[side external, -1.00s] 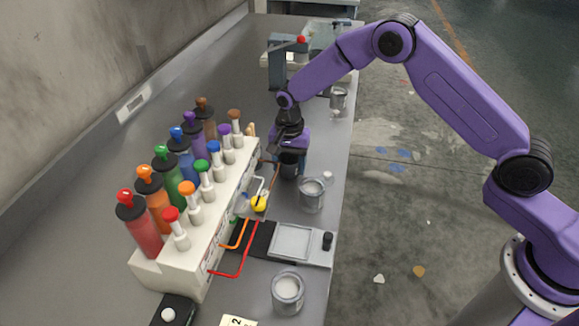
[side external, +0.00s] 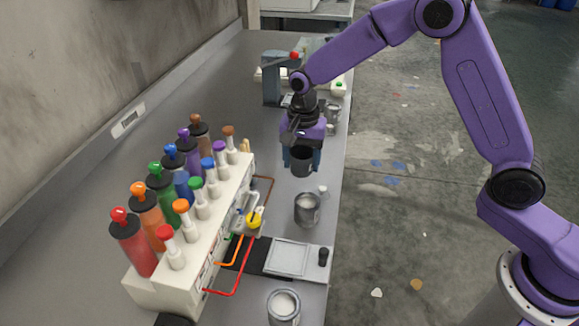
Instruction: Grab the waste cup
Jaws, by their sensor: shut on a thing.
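The waste cup (side external: 301,165), a small dark grey cup, is upright between the blue fingers of my gripper (side external: 302,158). The gripper points down and is shut on the cup's sides. The cup appears to be held above the grey bench, behind a metal can with pale contents (side external: 307,210). The cup's inside is hidden by the gripper above it.
A cream dispenser rack (side external: 212,228) with several coloured bottles stands left of the gripper. A flat scale (side external: 288,258) and another pale-filled can (side external: 284,308) are nearer. A grey machine with a red knob (side external: 271,80) stands behind. The bench's right edge is close.

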